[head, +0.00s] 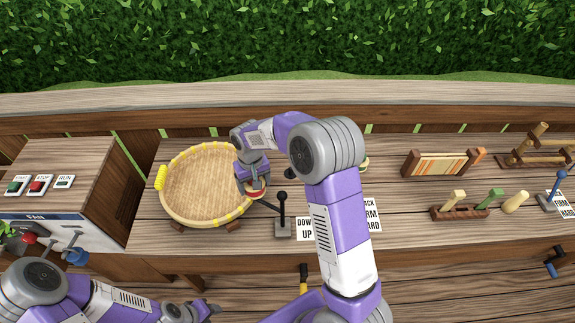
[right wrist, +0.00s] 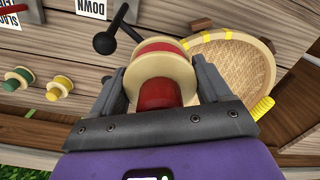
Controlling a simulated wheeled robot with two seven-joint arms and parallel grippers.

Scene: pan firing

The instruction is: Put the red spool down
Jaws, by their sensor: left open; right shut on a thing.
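The red spool (right wrist: 158,93), with pale wooden flanges, is between the two fingers of my right gripper (right wrist: 160,72), which is shut on it. In the head view the spool (head: 257,194) shows small under my right gripper (head: 254,184), at the right rim of the round woven basket (head: 200,180). I cannot tell whether the spool touches anything below. The basket also shows in the right wrist view (right wrist: 240,65), beyond the spool to the right. My left gripper (head: 208,312) is open and empty at the lower left, away from the bench.
A black-knobbed lever (head: 282,205) stands right of the basket, close to the spool. A green spool (right wrist: 18,78) and a yellow spool (right wrist: 59,87) sit on the bench. A button box (head: 60,180) stands at left; wooden racks (head: 440,163) stand at right.

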